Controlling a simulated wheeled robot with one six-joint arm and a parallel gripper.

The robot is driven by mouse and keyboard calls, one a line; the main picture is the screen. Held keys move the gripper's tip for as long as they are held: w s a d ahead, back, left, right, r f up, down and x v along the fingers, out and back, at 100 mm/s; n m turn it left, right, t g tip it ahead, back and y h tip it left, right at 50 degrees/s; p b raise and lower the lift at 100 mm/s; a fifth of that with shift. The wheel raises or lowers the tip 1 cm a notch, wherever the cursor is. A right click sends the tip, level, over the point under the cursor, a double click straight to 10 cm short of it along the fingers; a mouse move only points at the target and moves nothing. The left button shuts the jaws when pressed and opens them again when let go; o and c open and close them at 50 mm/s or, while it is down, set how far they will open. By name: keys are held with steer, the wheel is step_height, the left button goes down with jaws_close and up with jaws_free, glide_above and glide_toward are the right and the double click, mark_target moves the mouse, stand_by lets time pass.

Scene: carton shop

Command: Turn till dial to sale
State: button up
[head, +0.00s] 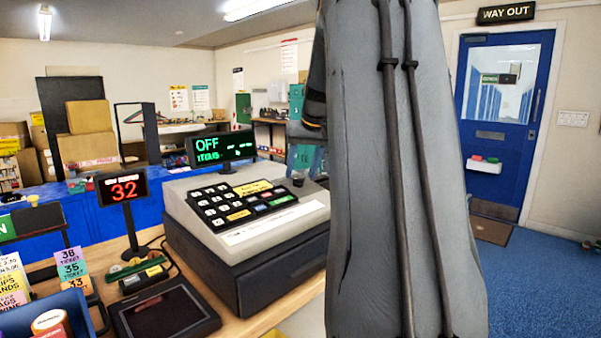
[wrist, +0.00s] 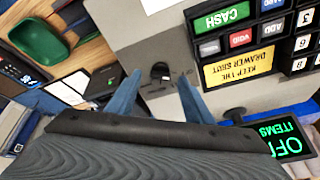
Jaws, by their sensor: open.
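The till (head: 240,225) stands on the wooden counter, its display (head: 221,147) reading OFF in green. A small black dial (head: 298,178) sits on the till's top at the right of the keys. In the wrist view the dial (wrist: 160,72) shows between the fingertips of my gripper (wrist: 160,79). My gripper's blue fingers are open, one on each side of the dial; I cannot tell whether they touch it. The display also shows at the lower right of the wrist view (wrist: 285,137). The dial's markings are too small to read.
A red display reading 32 (head: 124,188), a dark tablet (head: 165,308) and ticket cards (head: 70,265) stand left of the till. The till's keys (head: 240,205) lie close beside the dial. My arm hides the counter's right side. Blue floor (head: 540,270) is open at right.

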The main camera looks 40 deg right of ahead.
steer(key=shift+x, duration=0.8)
steer(key=c, duration=1)
steer(key=shift+c, duration=0.2)
steer(key=shift+m+p, duration=0.35)
steer(key=shift+m, duration=0.15)
steer(key=m+p, duration=0.1)
steer(key=m, duration=0.1)
steer(key=shift+a+r+m+h+p, duration=0.1)
steer(key=shift+r+m+h+p, duration=0.05)
steer(key=shift+m+h+p, duration=0.2)
steer(key=shift+w+m+g+h+p, duration=0.15)
steer(key=shift+m+g+p, duration=0.2)
steer(key=shift+m, duration=0.7)
steer(key=shift+m+g+h+p, duration=0.1)
steer(key=shift+m+g+p, duration=0.2)
steer(key=shift+m, duration=0.7)
